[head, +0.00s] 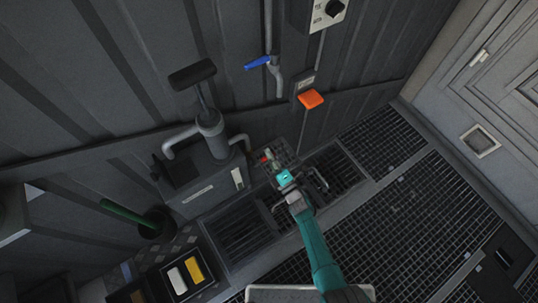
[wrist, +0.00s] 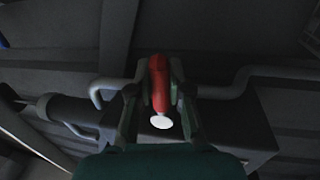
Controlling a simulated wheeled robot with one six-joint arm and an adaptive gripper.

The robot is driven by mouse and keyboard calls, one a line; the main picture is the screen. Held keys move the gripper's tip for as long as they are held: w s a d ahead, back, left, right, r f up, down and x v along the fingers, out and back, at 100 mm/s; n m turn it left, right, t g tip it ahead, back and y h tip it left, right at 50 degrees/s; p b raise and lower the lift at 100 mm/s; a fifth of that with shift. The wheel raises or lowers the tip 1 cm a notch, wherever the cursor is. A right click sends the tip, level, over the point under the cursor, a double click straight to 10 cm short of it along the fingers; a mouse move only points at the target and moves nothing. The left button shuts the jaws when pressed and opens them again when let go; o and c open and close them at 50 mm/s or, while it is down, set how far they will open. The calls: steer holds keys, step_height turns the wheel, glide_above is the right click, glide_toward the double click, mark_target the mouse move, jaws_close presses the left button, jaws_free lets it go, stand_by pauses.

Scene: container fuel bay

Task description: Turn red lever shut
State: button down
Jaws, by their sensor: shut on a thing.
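The red lever (wrist: 159,84) stands between the two fingers of my gripper (wrist: 160,100) in the wrist view. The fingers are shut on it from both sides. A pale round end (wrist: 161,122) shows at the lever's near tip. In the head view, a small bit of the red lever (head: 265,158) shows just beyond my gripper (head: 276,167), low by the wall. The arm hides most of the lever there. Its exact angle on the pipe cannot be told.
A hand pump (head: 210,125) stands left of my gripper. A blue lever (head: 257,62) and an orange piece (head: 311,99) are on the wall above. A green-handled tool (head: 125,212) and a tray with yellow and white blocks (head: 170,262) lie left. Grated floor (head: 385,235) is open at right.

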steer(key=shift+s+a, duration=0.1)
steer(key=shift+a, duration=0.05)
steer(key=c, duration=1.3)
jaws_free()
steer(key=shift+c, duration=0.2)
steer(key=shift+s+d, duration=0.15)
steer(key=shift+d, duration=0.05)
steer(key=v, duration=1.1)
steer(key=shift+s, duration=0.2)
steer(key=shift+d, duration=0.1)
